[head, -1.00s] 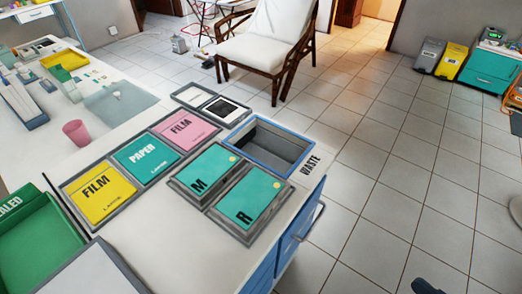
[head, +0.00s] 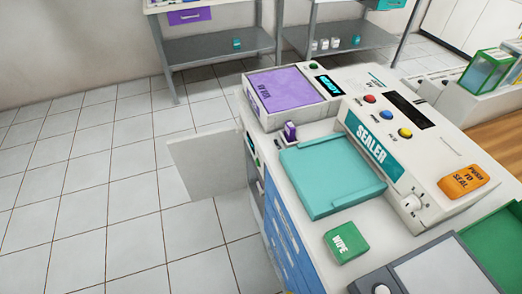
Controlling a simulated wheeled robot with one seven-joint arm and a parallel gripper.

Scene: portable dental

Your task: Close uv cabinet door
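A flat white door panel (head: 206,160) stands open on the left side of the white counter unit, jutting out over the tiled floor. It hangs at the unit's far end, below the counter top. The compartment behind it is mostly hidden; only a narrow strip of the unit's front with small controls (head: 252,148) shows. I cannot read a label on the door. My gripper is not in view.
A purple-lidded box (head: 285,91), a teal tray (head: 332,177), a sealer (head: 405,150) and a green wipe box (head: 346,245) stand on the counter. Blue drawers (head: 283,225) are below. Tiled floor (head: 110,220) left of the unit is clear. A grey metal table (head: 217,48) stands behind.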

